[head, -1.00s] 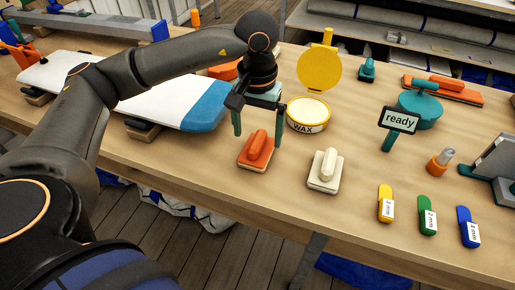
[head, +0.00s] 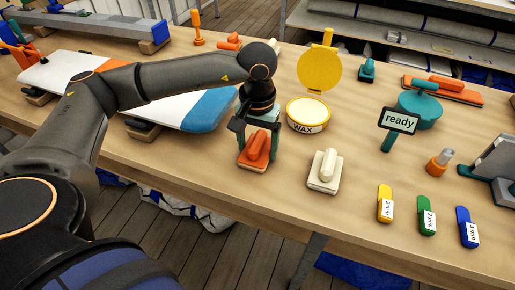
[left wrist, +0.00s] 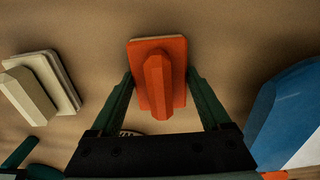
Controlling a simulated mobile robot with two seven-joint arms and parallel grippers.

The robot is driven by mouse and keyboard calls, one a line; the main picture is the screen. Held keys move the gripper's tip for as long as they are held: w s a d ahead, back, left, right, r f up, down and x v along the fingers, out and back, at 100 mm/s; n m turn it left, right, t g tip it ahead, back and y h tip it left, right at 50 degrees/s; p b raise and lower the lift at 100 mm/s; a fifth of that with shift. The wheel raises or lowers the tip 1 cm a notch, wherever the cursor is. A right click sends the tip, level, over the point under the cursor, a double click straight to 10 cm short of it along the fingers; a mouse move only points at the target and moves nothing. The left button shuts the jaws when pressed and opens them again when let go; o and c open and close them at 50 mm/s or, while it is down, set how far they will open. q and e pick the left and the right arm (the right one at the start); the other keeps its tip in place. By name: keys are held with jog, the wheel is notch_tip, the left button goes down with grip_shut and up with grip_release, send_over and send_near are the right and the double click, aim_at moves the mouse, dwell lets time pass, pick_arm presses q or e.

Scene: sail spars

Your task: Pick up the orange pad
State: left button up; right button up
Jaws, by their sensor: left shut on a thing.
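The orange pad (head: 255,151) is a flat block with a ridged orange handle and a pale underside, near the table's front edge. My left gripper (head: 258,146) is over it, pointing down, with a green finger on each side. In the left wrist view the pad (left wrist: 160,85) lies between the two fingers (left wrist: 160,84), which are shut on it across its width. I see no clear gap between pad and table. My right gripper is not in view.
A cream pad (head: 325,171) stands just right of the orange one. A wax tin (head: 308,114) with a raised yellow lid is behind. A white and blue board (head: 205,108) lies to the left. Yellow, green and blue tags (head: 427,215) are at the front right.

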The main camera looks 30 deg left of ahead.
pick_arm(q)
jog(key=c, duration=0.5)
jog(key=shift+r, duration=0.15)
jog(key=shift+r, duration=0.2)
notch_tip(320, 180, up, 2)
jog(key=s+a+r, duration=0.3)
jog(key=s+a+r+b, duration=0.1)
jog(key=s+a+r, duration=0.2)
jog(key=s+r, duration=0.1)
jog(key=s+a+r+b, duration=0.1)
jog(key=s+a+r, duration=0.2)
jog(key=shift+s+a+r, duration=0.1)
jog(key=shift+s+r, duration=0.1)
jog(key=shift+s, duration=0.1)
